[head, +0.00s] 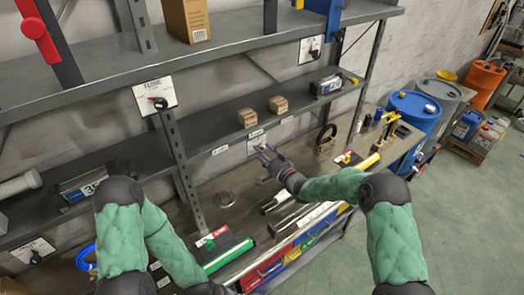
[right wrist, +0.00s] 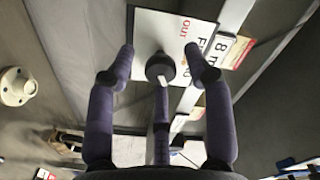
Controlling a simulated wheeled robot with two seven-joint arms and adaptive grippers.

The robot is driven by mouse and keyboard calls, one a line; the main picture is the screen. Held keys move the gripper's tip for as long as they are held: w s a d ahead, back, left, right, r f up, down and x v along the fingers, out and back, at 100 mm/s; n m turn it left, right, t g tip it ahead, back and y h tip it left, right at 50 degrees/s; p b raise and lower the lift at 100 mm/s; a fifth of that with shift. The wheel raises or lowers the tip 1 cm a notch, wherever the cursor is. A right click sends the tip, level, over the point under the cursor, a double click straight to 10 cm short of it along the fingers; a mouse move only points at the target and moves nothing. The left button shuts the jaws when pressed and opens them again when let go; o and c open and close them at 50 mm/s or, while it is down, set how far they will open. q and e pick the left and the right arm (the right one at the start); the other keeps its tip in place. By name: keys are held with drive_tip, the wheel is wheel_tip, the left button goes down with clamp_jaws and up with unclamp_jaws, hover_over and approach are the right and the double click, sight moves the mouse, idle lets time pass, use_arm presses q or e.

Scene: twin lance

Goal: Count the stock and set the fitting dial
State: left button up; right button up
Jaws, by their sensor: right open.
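My right gripper (head: 268,160) is open at the shelf edge, in front of a white dial card (head: 257,143) that it partly hides. In the right wrist view, the card's black knob (right wrist: 160,68) sits between my spread fingers (right wrist: 160,55), with no clear contact; red "OUT" shows beside it. Two small brown boxes (head: 248,117) (head: 278,104) stand apart on the middle shelf above. Other dial cards are on the left upright (head: 157,96), at the upper right (head: 311,49) and at the lower left (head: 34,250). My left gripper is out of view.
An "8 mm" label (right wrist: 232,50) is beside the card. A dark boxed item (head: 326,86) sits right of the boxes.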

drive_tip(key=shift+w+a, duration=0.25)
drive_tip(key=shift+w, duration=0.15)
clamp_jaws()
drive_tip(key=shift+f+n+b, duration=0.15)
drive_tip(key=shift+n+b, duration=0.25)
drive_tip(key=shift+b, duration=0.4)
drive_tip(key=n+b, duration=0.8)
drive_tip(key=b, duration=0.5)
drive_tip(key=shift+n+b, duration=1.5)
drive_tip(key=shift+b, duration=0.1)
